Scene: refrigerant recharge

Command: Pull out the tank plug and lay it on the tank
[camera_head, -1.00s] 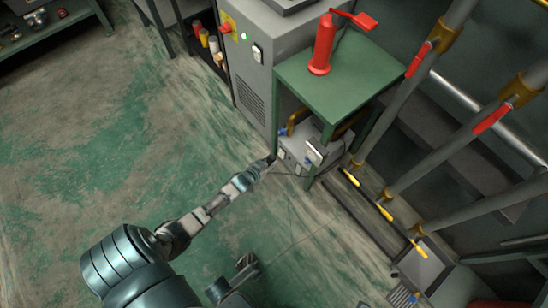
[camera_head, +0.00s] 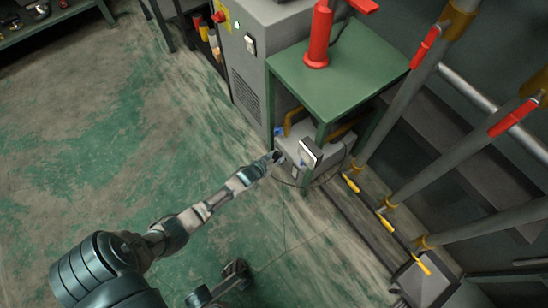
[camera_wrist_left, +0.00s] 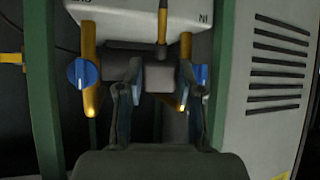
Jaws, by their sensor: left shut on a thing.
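The tank, a grey box (camera_head: 318,166), sits low under the green stand, with yellow pipes and small blue valves. In the left wrist view its pale face (camera_wrist_left: 135,14) is at the top, with lettering upside down. My left gripper (camera_head: 275,157) is at the tank's near left side. In the left wrist view my left gripper (camera_wrist_left: 157,100) is shut on a dark grey block, the plug (camera_wrist_left: 160,77), which lies between its fingers. A dark stem or cable runs from the plug toward the tank. I cannot tell whether the plug is still seated.
A blue valve (camera_wrist_left: 83,73) stands left of the fingers, another (camera_wrist_left: 201,75) close on the right. A grey vented cabinet (camera_head: 247,75) stands beside the green stand (camera_head: 350,85), which bears a red cylinder (camera_head: 318,38). Grey pipes with red handles are at right. Floor at left is clear.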

